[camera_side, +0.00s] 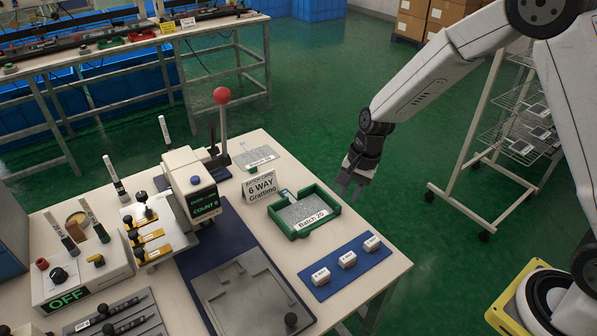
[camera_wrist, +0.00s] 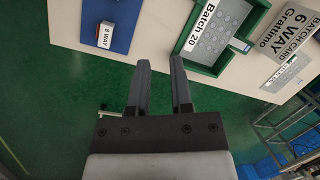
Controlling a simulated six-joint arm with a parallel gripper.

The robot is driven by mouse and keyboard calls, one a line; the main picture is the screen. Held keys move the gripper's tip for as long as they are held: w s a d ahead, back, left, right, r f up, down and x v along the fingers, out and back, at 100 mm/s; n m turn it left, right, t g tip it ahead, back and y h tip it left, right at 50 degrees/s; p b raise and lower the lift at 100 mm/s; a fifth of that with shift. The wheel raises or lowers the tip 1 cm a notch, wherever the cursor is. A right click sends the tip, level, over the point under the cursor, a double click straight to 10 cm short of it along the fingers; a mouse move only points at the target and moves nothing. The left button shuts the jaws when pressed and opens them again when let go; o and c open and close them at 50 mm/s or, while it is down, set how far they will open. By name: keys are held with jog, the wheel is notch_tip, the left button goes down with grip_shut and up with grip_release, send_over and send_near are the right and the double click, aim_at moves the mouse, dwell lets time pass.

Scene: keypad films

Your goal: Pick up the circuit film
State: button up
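A green open tray (camera_side: 330,216) labelled "Batch 20" stands near the right edge of the bench. A grey dotted sheet, which looks like circuit film (camera_side: 301,209), lies inside it. In the wrist view the tray (camera_wrist: 207,67) and the film (camera_wrist: 222,28) show at the top right, partly cut off by the picture edge. My gripper (camera_side: 349,190) hangs in the air to the right of the tray, past the bench edge. In the wrist view its two fingers (camera_wrist: 160,62) are apart with nothing between them. The gripper does not touch the film.
A blue mat (camera_side: 319,290) with three small white blocks lies in front of the tray. A "6 WAY Grafitmo" card (camera_side: 260,188) stands behind it. A red-knobbed press (camera_side: 188,182) stands left. A wire rack (camera_side: 492,140) is at right; green floor is clear below my gripper.

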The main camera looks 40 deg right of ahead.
aim_at(310, 230)
jog(key=shift+w+a+f+m+g+y, duration=0.1)
jog(key=shift+w+a+f+m+y, duration=0.2)
jog(key=shift+w+a+f+m, duration=0.65)
jog(key=shift+w+a+f+m+g+y, duration=0.1)
jog(key=shift+w+a+f+m+y, duration=0.25)
jog(key=shift+w+f+m, duration=1.2)
jog(key=shift+w+a+f+m+g+y, duration=0.2)
jog(key=shift+w+a+f+m, duration=0.45)
jog(key=shift+f, duration=1.2)
jog(key=shift+s+a, duration=0.1)
jog(key=shift+s, duration=0.05)
jog(key=shift+x, duration=2.6)
grip_shut()
